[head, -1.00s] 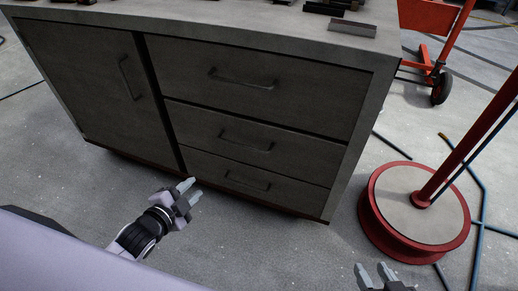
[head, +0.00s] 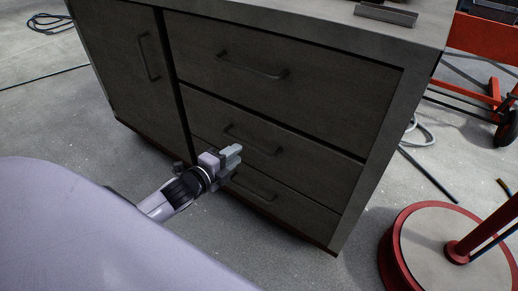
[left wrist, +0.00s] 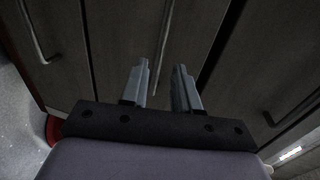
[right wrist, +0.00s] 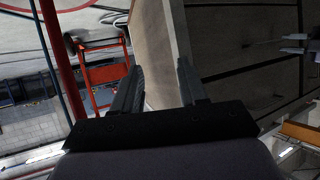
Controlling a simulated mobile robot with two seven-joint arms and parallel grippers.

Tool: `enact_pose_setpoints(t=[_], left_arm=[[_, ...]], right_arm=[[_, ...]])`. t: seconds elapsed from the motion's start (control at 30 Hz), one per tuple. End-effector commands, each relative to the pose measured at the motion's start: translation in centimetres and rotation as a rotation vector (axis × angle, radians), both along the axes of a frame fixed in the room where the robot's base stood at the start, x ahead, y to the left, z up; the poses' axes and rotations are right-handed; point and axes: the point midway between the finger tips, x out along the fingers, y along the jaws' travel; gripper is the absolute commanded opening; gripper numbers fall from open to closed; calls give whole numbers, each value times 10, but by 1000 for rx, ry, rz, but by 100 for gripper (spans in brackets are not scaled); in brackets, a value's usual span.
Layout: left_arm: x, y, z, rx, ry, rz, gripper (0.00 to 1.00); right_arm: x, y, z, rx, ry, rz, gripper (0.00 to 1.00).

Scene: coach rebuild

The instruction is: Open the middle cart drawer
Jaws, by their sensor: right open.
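The grey cart has stacked drawers on its right side; the middle drawer (head: 300,147) is closed, with a bar handle (head: 250,140) on its front. My left gripper (head: 235,157) is in front of the cart, just below the left part of that handle in the head view. In the left wrist view its fingers (left wrist: 160,82) are apart, and the handle bar (left wrist: 164,45) shows between them; I cannot tell whether they touch it. My right gripper (right wrist: 160,85) is open and empty near the cart's side; it is outside the head view.
The top drawer (head: 310,90) and bottom drawer (head: 290,205) are closed, as is the cart's left door (head: 120,60). A red-rimmed round base (head: 430,250) with a post stands right of the cart. A red trolley (head: 480,90) and cables lie farther right.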

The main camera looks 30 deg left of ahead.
Motion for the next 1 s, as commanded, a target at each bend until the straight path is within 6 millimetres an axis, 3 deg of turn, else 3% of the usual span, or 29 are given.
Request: enact_pose_setpoints(t=[0.17,0.6,1.0], left_arm=[[9,0,-2,6,-3,-1,30],[59,-4,-13,3,-3,-2,30],[70,-5,-14,4,0,-2,30]], right_arm=[[1,2,-2,14,-1,3,43],[6,16,-9,103,3,20,43],[7,20,-9,129,7,27,43]])
